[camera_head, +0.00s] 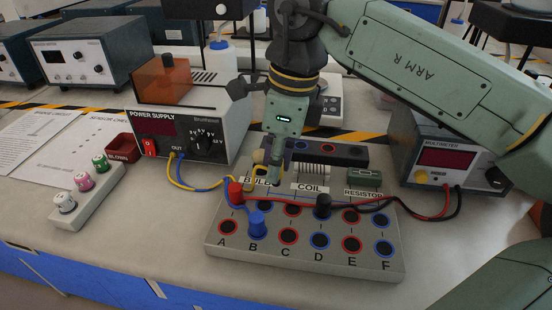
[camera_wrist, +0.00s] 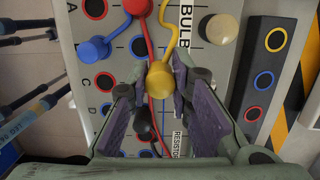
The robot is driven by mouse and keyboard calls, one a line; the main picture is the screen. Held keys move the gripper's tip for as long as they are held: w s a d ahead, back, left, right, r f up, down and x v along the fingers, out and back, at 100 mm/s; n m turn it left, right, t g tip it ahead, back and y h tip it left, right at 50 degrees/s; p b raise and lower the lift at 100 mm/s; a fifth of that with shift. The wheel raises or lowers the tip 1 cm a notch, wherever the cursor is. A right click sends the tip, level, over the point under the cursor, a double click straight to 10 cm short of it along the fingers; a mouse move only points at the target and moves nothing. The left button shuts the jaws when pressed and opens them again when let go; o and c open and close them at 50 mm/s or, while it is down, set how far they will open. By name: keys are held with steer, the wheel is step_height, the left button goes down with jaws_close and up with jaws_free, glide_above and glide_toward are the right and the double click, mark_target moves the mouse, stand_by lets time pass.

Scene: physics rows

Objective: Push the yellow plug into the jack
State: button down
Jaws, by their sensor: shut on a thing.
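The yellow plug (camera_wrist: 160,82) is between the purple pads of my gripper (camera_wrist: 158,92) in the wrist view. My gripper is shut on it. Its yellow cable runs up past the bulb label. Whether the plug touches the board is hidden. A blue-ringed jack (camera_wrist: 137,45) in the back row, between the red plug and the yellow plug, is empty.
A red plug (camera_head: 236,193), a blue plug (camera_head: 257,224) and a black plug (camera_head: 322,206) stand in the board, with cables crossing it. The power supply (camera_head: 178,135) stands behind left, the multimeter (camera_head: 444,160) right. A strip of spare plugs (camera_head: 90,196) lies left.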

steer(key=n, duration=0.1)
steer(key=n+p, duration=0.1)
steer(key=a+n, duration=0.1)
steer(key=shift+s+r, duration=0.3)
steer(key=shift+r, duration=0.05)
steer(key=s+a+r+n+g+h+p, duration=0.1)
steer(key=s+a+r+n+p, duration=0.2)
steer(key=n, duration=0.9)
steer(key=s+a+n+g+h+p, duration=0.15)
steer(key=a+n+p, duration=0.3)
steer(key=n, duration=0.65)
steer(key=shift+n+t, duration=0.25)
steer(key=shift+n, duration=0.25)
steer(key=f+b, duration=0.2)
steer(key=f, duration=0.1)
steer(key=f+b, duration=0.2)
steer(key=shift+s+f, duration=0.1)
steer(key=shift+s, duration=0.3)
steer(key=shift+f+b, duration=0.5)
steer(key=shift+f, duration=0.05)
steer(key=shift+f+b, duration=1.2)
steer(key=c, duration=1.4)
jaws_free()
